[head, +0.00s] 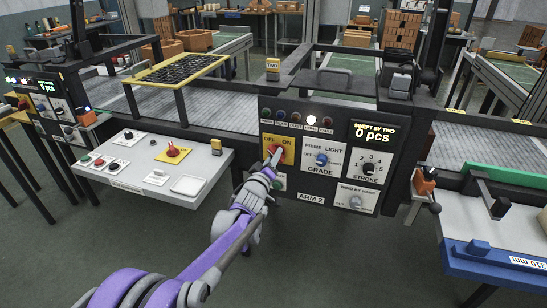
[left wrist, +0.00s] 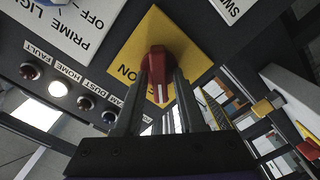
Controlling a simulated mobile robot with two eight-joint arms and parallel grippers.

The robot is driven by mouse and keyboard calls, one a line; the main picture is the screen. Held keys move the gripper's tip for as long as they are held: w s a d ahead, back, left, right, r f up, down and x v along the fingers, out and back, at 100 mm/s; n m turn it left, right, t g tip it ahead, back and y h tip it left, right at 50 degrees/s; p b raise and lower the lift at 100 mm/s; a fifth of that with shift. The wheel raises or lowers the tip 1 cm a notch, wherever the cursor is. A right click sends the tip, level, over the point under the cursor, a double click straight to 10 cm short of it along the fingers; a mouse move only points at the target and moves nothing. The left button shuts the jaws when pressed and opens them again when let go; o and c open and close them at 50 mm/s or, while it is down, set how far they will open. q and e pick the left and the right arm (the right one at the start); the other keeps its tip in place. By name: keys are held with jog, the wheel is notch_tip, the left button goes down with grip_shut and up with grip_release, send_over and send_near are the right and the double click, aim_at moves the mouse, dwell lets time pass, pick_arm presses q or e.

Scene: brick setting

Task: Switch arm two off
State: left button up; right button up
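The ARM 2 panel (head: 312,198) stands in the middle of the head view. Its yellow plate (head: 265,141) is marked OFF on the left and ON on the right. A red switch knob (head: 275,152) sits on this plate. A white line on the knob points toward the gripper's base in that view. The left gripper (head: 272,164) hides part of the plate in the head view. My right gripper is not in view.
A white lamp (head: 311,120), labelled HOME, is lit above the plate. A blue PRIME LIGHT knob (head: 321,160) and a black STROKE knob (head: 369,168) are to the right. A white console (head: 140,185) with another red knob (head: 173,151) stands left. The counter (head: 378,131) reads 0 pcs.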

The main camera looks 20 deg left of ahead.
pick_arm(q)
jog(key=shift+o, duration=0.7)
jog(key=s, duration=1)
jog(key=shift+s+a, duration=0.15)
jog(key=shift+s, duration=0.25)
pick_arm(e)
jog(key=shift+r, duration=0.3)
pick_arm(q)
jog(key=s+d+f+m+g, duration=0.1)
jog(key=s+f+m+g, duration=0.3)
jog(key=s, duration=0.8)
jog(key=s+d+f+m+g, duration=0.15)
jog(key=s+f+g, duration=0.4)
jog(key=s, duration=0.75)
jog(key=s+d+f+m+g, duration=0.1)
jog(key=s+f+m+g, duration=0.4)
jog(key=s, duration=0.7)
notch_tip(320, 180, up, 16)
jog(key=w+n+t+p, duration=0.1)
jog(key=w+t+p, duration=0.1)
jog(key=p, duration=1.3)
jog(key=shift+f+n+y, duration=0.15)
jog(key=shift+n+y, duration=0.15)
jog(key=shift+n, duration=0.05)
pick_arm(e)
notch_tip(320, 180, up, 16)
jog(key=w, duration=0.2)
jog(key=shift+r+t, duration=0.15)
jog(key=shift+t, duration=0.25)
